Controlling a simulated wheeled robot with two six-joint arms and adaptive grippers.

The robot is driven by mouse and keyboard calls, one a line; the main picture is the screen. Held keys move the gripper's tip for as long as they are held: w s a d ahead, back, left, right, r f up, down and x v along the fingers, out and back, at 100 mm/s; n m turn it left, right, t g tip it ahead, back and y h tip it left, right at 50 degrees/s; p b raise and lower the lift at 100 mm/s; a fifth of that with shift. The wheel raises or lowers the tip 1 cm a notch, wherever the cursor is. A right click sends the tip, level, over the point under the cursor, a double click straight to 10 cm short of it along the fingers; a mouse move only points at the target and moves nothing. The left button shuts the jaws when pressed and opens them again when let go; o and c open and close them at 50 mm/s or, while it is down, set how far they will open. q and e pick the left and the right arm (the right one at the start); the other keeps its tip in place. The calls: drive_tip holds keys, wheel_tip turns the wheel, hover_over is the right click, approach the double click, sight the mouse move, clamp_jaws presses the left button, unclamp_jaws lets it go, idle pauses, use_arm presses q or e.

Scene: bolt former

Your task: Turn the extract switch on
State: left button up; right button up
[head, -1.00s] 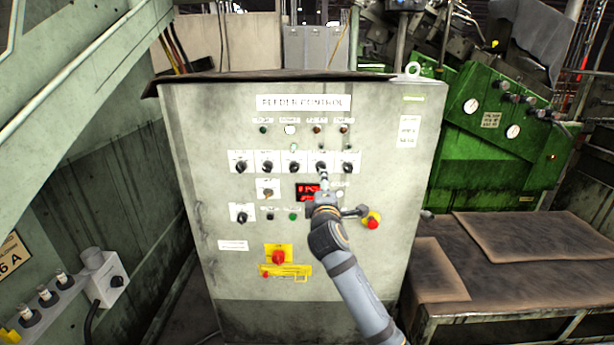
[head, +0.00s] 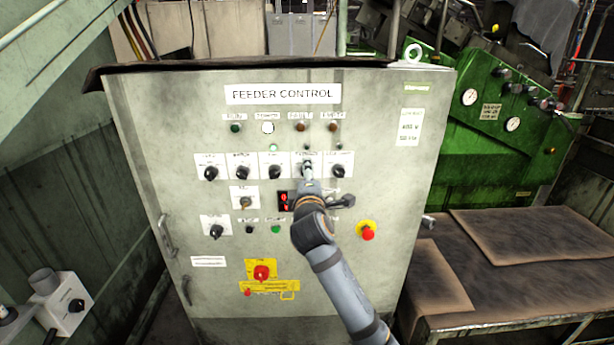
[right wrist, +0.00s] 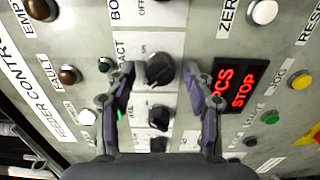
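The extract switch (head: 307,164) is the fourth black rotary knob in the upper knob row of the feeder control panel. In the right wrist view the knob (right wrist: 160,70) sits beside a label ending in "ACT", with "ON" printed near it. My right gripper (right wrist: 160,72) is open, one finger on each side of this knob, with visible gaps to it. In the head view the right gripper (head: 307,175) is in front of the switch and partly hides it. The knob's exact pointer position is hard to tell. My left gripper is not in view.
Neighbouring knobs (head: 275,172) and (head: 338,171) stand close on both sides. A red digital display (right wrist: 241,85) lies below the switch. A red emergency button (head: 368,232) and yellow-backed red switch (head: 261,272) are lower. A table (head: 480,325) stands right of the cabinet.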

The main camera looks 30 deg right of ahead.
drive_tip(key=c, duration=0.9)
clamp_jaws()
drive_tip(key=shift+m+b, duration=2.15)
drive_tip(key=shift+m, duration=6.85)
